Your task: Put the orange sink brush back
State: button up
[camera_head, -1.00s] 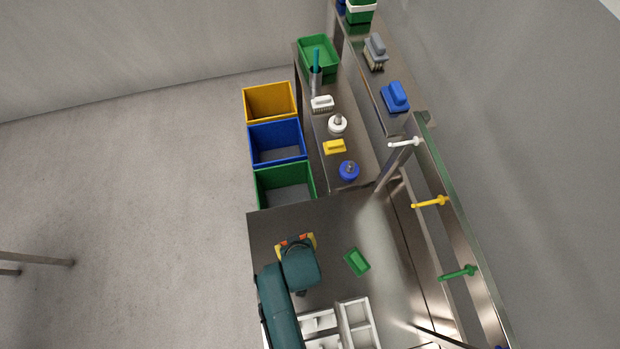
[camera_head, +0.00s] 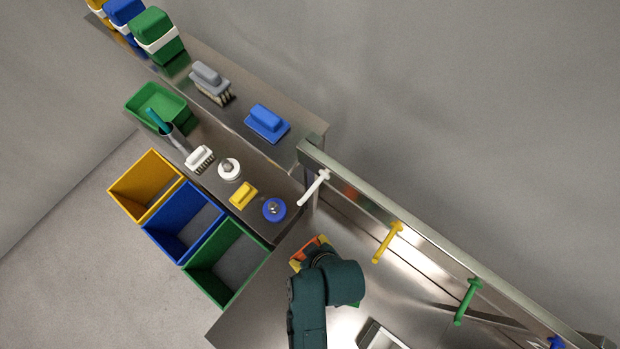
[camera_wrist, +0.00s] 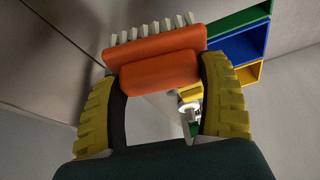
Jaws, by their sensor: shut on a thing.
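The orange sink brush (camera_wrist: 155,62) is held between the yellow ribbed fingers of my gripper (camera_wrist: 160,95) in the wrist view. Its white bristles point to the top of that picture, away from my palm. In the head view, only a small orange part of the brush (camera_head: 313,243) shows past my gripper (camera_head: 308,254), which is above the steel counter near its left end. My wrist hides most of the gripper there.
A raised shelf holds a blue brush (camera_head: 267,121) and a grey brush (camera_head: 210,80). Below are a white brush (camera_head: 200,158), yellow brush (camera_head: 243,195) and blue-based round item (camera_head: 274,208). Coloured pegs, including a yellow one (camera_head: 387,242), stick out from the rail (camera_head: 400,217). A green bin (camera_head: 226,262) stands beside the counter.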

jog(key=shift+s+f+n+g+y+b, duration=0.3)
jog(key=shift+s+f+n+b, duration=0.15)
jog(key=shift+s+f+n, duration=0.55)
notch_tip(320, 180, down, 9)
jog(key=shift+r, duration=0.1)
jog(key=o, duration=1)
jog(key=shift+s+f, duration=0.1)
jog(key=shift+f, duration=0.1)
jog(key=shift+o, duration=0.2)
jog(key=v, duration=1.2)
jog(key=shift+r+p, duration=0.15)
jog(key=shift+p, duration=0.25)
jog(key=shift+a, duration=0.1)
